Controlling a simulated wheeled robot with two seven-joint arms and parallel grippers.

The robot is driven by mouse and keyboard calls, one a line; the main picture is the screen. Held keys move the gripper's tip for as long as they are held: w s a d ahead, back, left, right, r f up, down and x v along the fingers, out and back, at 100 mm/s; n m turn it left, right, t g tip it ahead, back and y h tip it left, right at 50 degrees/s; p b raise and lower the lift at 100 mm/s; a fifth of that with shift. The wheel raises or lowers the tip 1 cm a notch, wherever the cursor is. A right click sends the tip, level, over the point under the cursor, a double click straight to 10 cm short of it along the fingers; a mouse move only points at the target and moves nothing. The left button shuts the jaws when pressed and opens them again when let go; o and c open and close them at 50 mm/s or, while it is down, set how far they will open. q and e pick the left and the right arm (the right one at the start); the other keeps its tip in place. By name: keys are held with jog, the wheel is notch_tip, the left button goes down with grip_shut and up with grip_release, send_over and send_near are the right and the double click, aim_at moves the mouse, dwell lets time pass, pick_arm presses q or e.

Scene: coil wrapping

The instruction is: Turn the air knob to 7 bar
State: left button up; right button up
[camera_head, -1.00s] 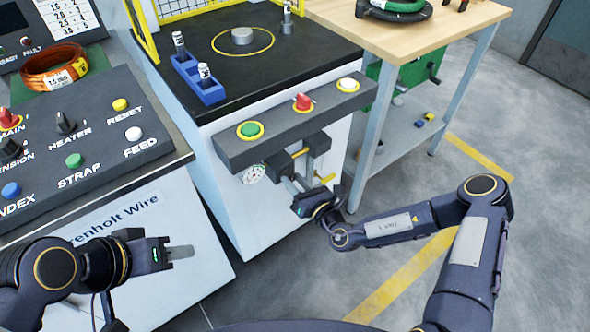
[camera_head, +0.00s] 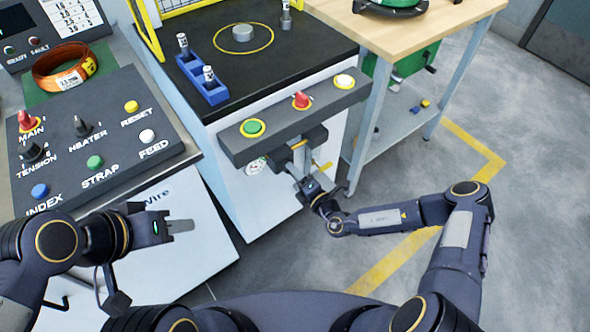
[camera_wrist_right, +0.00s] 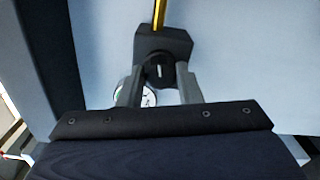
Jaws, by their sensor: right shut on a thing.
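The air knob (camera_wrist_right: 159,70) is a black round knob with a small white mark, below a dark regulator block (camera_wrist_right: 163,42). In the right wrist view my right gripper (camera_wrist_right: 159,84) has one finger on each side of it and is shut on it. In the head view my right gripper (camera_head: 299,163) is under the front control bar, and the knob is mostly hidden there. A white round gauge (camera_head: 256,166) sits left of the gripper; in the right wrist view it is partly hidden and its reading is not legible. My left gripper (camera_head: 181,227) is away from the knob, its jaw opening unclear.
The control panel (camera_head: 87,141) is at left, near my left arm. A wooden bench (camera_head: 440,32) stands at right. The floor in front is free.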

jog(key=shift+s+a+f+m+b, duration=0.1)
jog(key=shift+m+b, duration=0.4)
jog(key=shift+m, duration=4.4)
jog(key=shift+s+a+f+m+b, duration=0.1)
jog(key=shift+m+b, duration=0.45)
jog(key=shift+m, duration=4.35)
jog(key=shift+a+m+b, duration=0.1)
jog(key=shift+m+b, duration=0.4)
jog(key=shift+m, duration=4.4)
jog(key=o, duration=0.9)
jog(key=shift+o, duration=0.2)
